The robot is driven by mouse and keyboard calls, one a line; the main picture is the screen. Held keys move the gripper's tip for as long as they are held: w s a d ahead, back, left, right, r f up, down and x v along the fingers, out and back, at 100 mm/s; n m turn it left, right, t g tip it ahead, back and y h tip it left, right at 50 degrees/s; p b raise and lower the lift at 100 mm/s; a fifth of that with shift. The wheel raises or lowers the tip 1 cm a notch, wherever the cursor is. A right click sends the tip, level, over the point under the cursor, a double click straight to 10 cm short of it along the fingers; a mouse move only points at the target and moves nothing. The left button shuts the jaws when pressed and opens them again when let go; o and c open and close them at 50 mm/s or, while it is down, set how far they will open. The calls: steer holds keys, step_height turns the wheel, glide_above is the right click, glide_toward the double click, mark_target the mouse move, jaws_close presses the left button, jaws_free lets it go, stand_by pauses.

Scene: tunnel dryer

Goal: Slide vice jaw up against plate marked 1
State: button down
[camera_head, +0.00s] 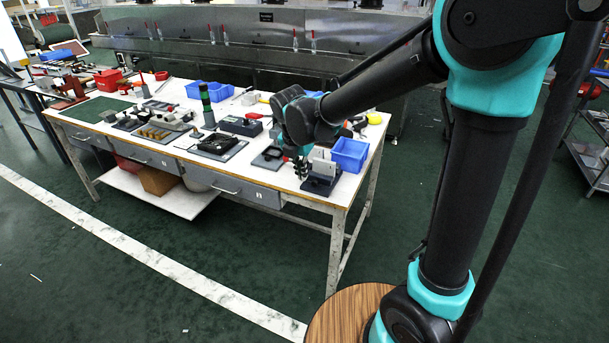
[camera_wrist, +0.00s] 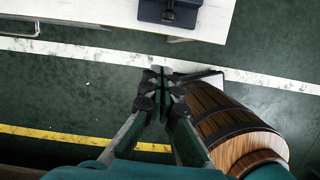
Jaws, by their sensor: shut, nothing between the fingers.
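A small vice with a dark blue base (camera_head: 318,187) stands near the right front corner of the white table. A pale plate (camera_head: 324,168) stands upright in it; I cannot read any mark on it. The movable jaw cannot be told apart at this size. My gripper (camera_head: 302,170) appears beside the vice, to the left of the plate in the head view. In the wrist view, my gripper (camera_wrist: 164,78) is shut and empty, with floor behind its fingertips. Part of the vice (camera_wrist: 170,14) shows at the top edge there, apart from the fingers.
A blue bin (camera_head: 350,154) stands right behind the vice. A dark clamp on a grey plate (camera_head: 268,157) and a black tray (camera_head: 217,143) lie to the left. A wooden barrel (camera_wrist: 235,125) stands on the floor by the table, its top (camera_head: 345,312) below my arm.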

mark_target(316, 180)
steer(key=w+d+f, duration=0.2)
steer(key=w+f, duration=0.3)
steer(key=f, duration=0.3)
steer(key=shift+w+d, duration=0.2)
steer(key=shift+w, duration=0.05)
steer(key=shift+w+d, duration=0.25)
steer(key=shift+w, duration=0.35)
steer(key=shift+w+d, duration=0.2)
steer(key=shift+w, duration=0.45)
steer(key=shift+w+d, duration=0.25)
steer(key=shift+w, duration=0.35)
steer(key=shift+s, duration=0.1)
